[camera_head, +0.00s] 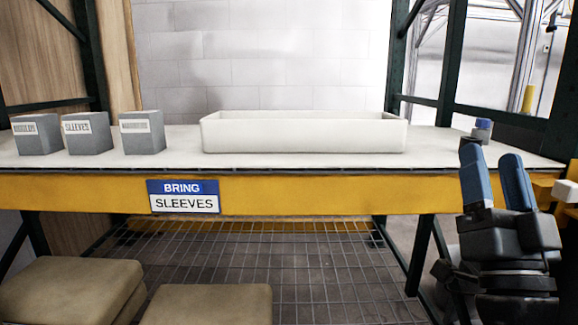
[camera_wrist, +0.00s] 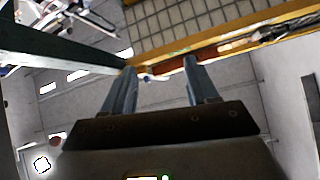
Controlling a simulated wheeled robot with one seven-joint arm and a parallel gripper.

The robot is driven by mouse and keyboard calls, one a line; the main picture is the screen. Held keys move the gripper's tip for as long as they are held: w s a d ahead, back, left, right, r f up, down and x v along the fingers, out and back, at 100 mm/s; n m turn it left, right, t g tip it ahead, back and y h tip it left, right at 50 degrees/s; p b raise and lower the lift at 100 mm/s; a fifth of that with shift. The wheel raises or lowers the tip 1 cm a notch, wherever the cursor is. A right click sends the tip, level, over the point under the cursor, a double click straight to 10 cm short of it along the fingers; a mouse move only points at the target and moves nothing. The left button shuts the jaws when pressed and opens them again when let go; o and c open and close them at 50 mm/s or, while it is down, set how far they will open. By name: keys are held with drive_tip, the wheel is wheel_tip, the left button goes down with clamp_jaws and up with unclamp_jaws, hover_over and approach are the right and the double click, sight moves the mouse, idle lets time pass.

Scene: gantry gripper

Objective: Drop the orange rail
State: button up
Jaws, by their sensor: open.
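A yellow-orange rail (camera_head: 330,201) runs along the front edge of the white shelf; it also crosses the upper right of the wrist view (camera_wrist: 238,32). It is fixed under the shelf top, and no separate loose rail shows. My gripper (camera_head: 492,156) is at the right, in front of the rail's right end, with its two blue fingers pointing up and apart. The fingers also show apart in the wrist view (camera_wrist: 159,68). No held thing shows between them. A small blue and white thing shows beyond the gap there; I cannot tell what it is.
A white tray (camera_head: 300,142) stands on the shelf (camera_head: 180,160). Three grey labelled boxes (camera_head: 88,133) stand at the left. A "BRING SLEEVES" sign (camera_head: 184,196) hangs on the rail. A small blue-capped item (camera_head: 482,128) is behind my gripper. Dark posts (camera_head: 452,60) rise at the right.

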drive_tip(key=s+a+f+n+g+y, duration=0.1)
drive_tip(key=s+a+f+g, duration=0.15)
drive_tip(key=s+f, duration=0.7)
drive_tip(key=s+a+f+n+g+y, duration=0.1)
drive_tip(key=s+f+g, duration=0.4)
drive_tip(key=f, duration=0.7)
drive_tip(key=s+f+n+g+y, duration=0.15)
drive_tip(key=s+f, duration=0.25)
drive_tip(key=s, duration=0.8)
drive_tip(key=s+f+n+g, duration=0.2)
drive_tip(key=s+f+g, duration=0.1)
drive_tip(key=s, duration=0.8)
wheel_tip(320, 180, up, 22)
drive_tip(key=p, duration=2.2)
drive_tip(key=shift+s+g, duration=0.15)
drive_tip(key=shift+g, duration=0.15)
